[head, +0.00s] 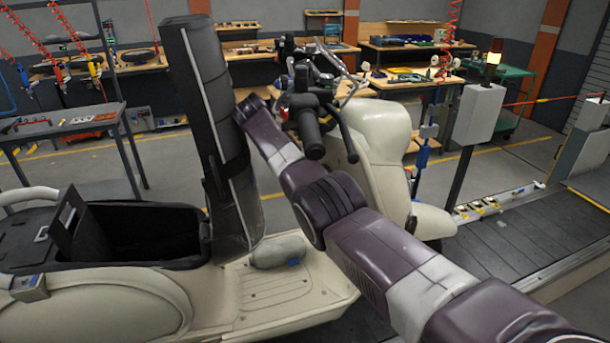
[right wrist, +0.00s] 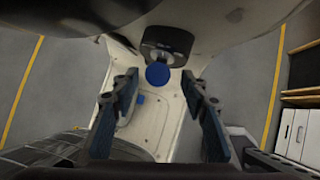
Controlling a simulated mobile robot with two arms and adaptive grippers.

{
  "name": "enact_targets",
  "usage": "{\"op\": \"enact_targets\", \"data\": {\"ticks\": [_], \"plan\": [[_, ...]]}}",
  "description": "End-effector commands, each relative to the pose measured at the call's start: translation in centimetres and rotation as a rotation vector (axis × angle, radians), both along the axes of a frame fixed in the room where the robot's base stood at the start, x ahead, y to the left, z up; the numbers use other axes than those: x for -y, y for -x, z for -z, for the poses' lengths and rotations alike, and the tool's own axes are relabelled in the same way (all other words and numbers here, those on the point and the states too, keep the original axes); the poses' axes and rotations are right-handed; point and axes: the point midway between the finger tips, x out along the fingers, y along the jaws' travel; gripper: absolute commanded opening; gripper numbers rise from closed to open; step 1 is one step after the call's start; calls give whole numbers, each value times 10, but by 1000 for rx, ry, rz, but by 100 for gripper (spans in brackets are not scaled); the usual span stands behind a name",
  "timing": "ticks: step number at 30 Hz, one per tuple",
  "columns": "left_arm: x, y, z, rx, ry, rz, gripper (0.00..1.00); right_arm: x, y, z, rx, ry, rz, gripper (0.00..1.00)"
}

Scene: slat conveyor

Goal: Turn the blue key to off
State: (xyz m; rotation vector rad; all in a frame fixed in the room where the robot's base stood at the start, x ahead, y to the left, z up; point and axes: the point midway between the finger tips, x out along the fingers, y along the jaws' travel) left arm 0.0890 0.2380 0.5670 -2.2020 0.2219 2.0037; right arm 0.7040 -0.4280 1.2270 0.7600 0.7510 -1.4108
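The blue key (right wrist: 158,74) shows in the right wrist view as a round blue head below a dark lock panel (right wrist: 170,38) with a silvery part between. My right gripper (right wrist: 159,86) is open, one finger on each side of the key in the picture. No contact is visible, and the remaining gap is hard to judge. In the head view my right arm reaches across to the cream scooter (head: 400,180), below its handlebar. The key's turn position cannot be read. My left gripper is out of view.
The scooter's open storage bin (head: 150,232) is at left, above the footboard (head: 270,290). The handlebar grip (head: 309,125) hangs close above my right arm. A grey post box (head: 478,115) and slat conveyor (head: 500,245) stand at right. Workbenches line the back.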

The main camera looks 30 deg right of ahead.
Motion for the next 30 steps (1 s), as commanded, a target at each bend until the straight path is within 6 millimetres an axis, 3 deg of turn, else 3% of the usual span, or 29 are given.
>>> {"op": "enact_targets", "data": {"ticks": [1, 8, 30], "plan": [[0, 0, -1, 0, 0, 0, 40, 5, -3, -9, 13, 12, -2, 44], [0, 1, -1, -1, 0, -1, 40, 5, -4, -10, 18, 17, -6, 44], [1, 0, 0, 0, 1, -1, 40, 1, 2, -2, 191, 56, 15, 44]]}}
